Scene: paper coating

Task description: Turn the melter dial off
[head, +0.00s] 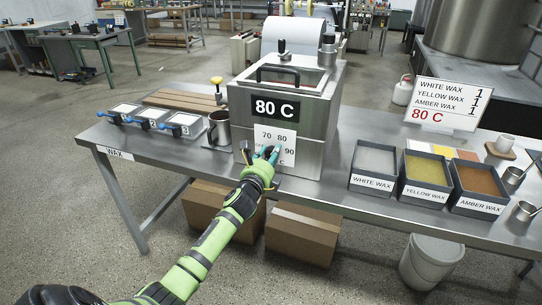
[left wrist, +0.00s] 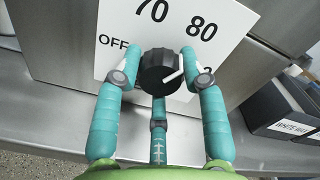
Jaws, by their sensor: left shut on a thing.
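The melter (head: 310,150) is a steel box on the table, with a black "80 C" display (head: 276,107). Its white dial plate (head: 266,131) reads 70, 80 and 90; the left wrist view also shows OFF at the plate's left. The round black dial (left wrist: 158,76) has a white pointer slanting up to the right, toward the right finger. My left gripper (head: 268,152) is shut on the dial, with teal fingers on either side of it in the left wrist view (left wrist: 160,56). In the head view it hides the dial. My right gripper is not in view.
White, yellow and amber wax bins (head: 424,196) stand right of the melter, before a sign (head: 447,103) reading 80 C. A metal pitcher (head: 219,131) and several small blue-handled frames (head: 154,117) are at the left. Cardboard boxes (head: 304,232) lie under the table.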

